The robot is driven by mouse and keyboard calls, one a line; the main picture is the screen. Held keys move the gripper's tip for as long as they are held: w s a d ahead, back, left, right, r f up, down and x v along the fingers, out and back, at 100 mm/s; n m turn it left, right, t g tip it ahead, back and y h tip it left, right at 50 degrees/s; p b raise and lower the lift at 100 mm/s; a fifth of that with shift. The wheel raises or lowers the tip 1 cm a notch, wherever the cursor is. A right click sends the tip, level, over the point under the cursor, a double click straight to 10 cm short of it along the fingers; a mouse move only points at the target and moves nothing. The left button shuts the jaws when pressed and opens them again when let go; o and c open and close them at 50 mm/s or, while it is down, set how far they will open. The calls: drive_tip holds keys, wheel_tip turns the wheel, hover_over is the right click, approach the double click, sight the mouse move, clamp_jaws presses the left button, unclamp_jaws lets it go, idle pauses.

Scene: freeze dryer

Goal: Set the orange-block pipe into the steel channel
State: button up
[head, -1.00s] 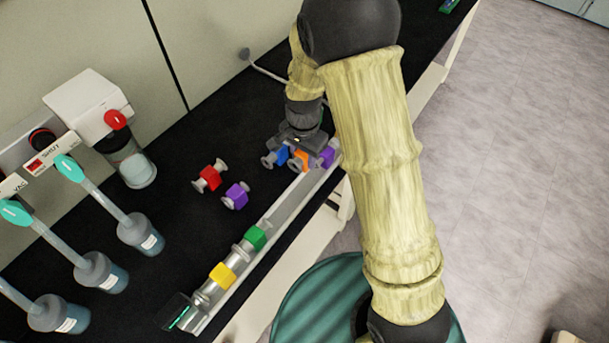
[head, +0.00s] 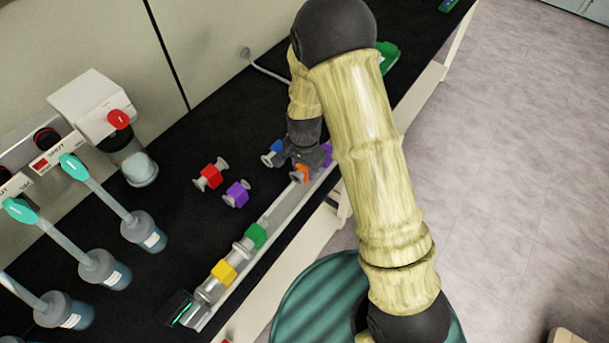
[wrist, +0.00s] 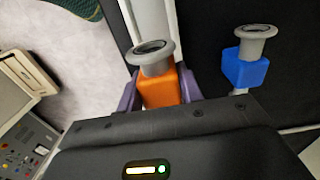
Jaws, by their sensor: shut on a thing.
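The orange-block pipe (head: 300,173) is at the far part of the steel channel (head: 279,213). My gripper (head: 304,164) is shut on its orange block, and the wrist view shows a purple-grey finger on each side of the block (wrist: 160,91). The pipe's grey flanged end points along the light strip of the channel in the wrist view (wrist: 136,18). I cannot tell whether the pipe rests in the channel or hangs just above it. The green-block pipe (head: 255,236) and the yellow-block pipe (head: 223,272) lie in the channel's near part.
Red-block (head: 210,177) and purple-block (head: 236,194) pipes lie on the black bench left of the channel. Flasks (head: 146,233) line the left.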

sight(304, 177)
drive_tip(key=shift+f+p, duration=0.45)
drive_tip(key=shift+f, duration=1.65)
drive_tip(key=shift+f, duration=0.15)
drive_tip(key=o, duration=1.1)
wheel_tip(304, 177, up, 12)
drive_tip(key=shift+r+b, duration=0.2)
drive_tip(key=shift+b, duration=1.05)
